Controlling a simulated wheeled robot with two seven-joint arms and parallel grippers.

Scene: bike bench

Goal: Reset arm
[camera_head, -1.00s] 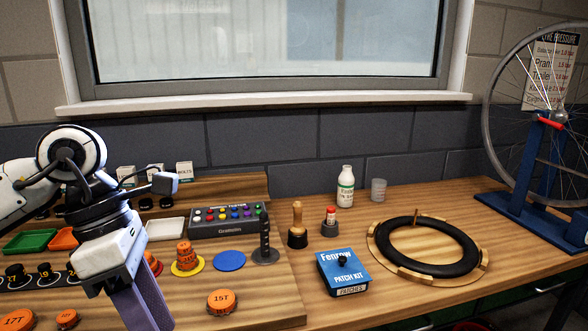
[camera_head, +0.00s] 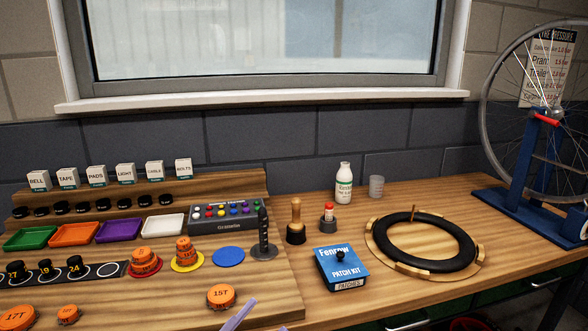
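My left arm is almost wholly out of the head view. Only a thin pale-purple sliver, which looks like a fingertip of my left gripper (camera_head: 238,316), shows at the bottom edge, just below the orange 15T piece (camera_head: 221,296). Its other finger is hidden, so I cannot tell whether it is open or shut. My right gripper is not in view.
The bench holds coloured trays (camera_head: 101,231), a grey button box (camera_head: 226,218), stacked orange pieces (camera_head: 186,252), a black post (camera_head: 263,240), a blue patch kit (camera_head: 342,267) and a tyre ring (camera_head: 425,266). A wheel stand (camera_head: 530,205) is at right. Bench at front centre is clear.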

